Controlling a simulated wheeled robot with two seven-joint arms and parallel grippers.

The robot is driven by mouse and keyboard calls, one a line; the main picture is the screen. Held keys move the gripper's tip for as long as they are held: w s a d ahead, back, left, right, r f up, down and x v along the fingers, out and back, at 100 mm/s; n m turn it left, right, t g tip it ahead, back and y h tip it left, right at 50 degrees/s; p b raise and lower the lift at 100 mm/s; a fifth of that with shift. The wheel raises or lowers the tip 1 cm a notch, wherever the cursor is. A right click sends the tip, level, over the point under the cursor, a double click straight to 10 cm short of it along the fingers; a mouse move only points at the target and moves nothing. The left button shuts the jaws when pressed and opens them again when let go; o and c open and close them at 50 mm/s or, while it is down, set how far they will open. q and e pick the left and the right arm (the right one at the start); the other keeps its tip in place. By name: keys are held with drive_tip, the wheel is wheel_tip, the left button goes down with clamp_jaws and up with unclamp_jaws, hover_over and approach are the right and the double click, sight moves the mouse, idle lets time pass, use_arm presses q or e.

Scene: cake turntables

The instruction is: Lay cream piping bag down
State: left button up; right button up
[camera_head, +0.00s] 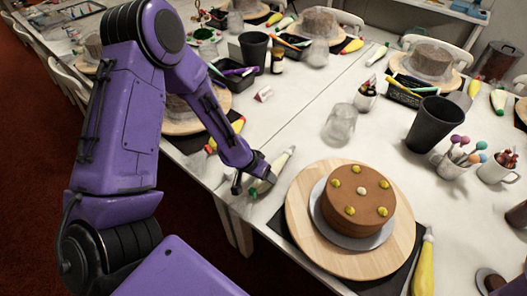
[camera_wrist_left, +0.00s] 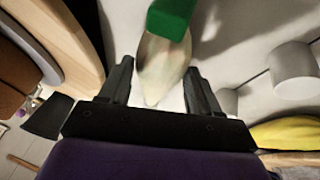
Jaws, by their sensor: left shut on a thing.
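The cream piping bag (camera_head: 280,165) is off-white with a green end, and it slants near the table's front edge, left of the chocolate cake. I cannot tell whether it touches the table. My left gripper (camera_head: 259,181) is shut on it. In the left wrist view the bag's pale body (camera_wrist_left: 158,65) lies between the two fingers of my left gripper (camera_wrist_left: 160,85), with the green part (camera_wrist_left: 172,16) beyond them. My right gripper is in neither view.
A chocolate cake (camera_head: 358,199) with yellow dots stands on a round wooden turntable (camera_head: 300,215) to the right. A yellow piping bag (camera_head: 425,268) lies right of it. A clear glass jar (camera_head: 340,124) and a dark cup (camera_head: 434,124) stand behind. The white table (camera_head: 290,125) between is mostly bare.

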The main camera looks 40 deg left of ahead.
use_arm(q)
drive_tip(key=o, duration=0.7)
drive_tip(key=shift+f, duration=0.1)
drive_tip(key=shift+o, duration=0.2)
drive_tip(key=p+v, duration=0.1)
drive_tip(key=v, duration=0.9)
drive_tip(key=shift+r+p, duration=0.25)
drive_tip(key=shift+p, duration=0.05)
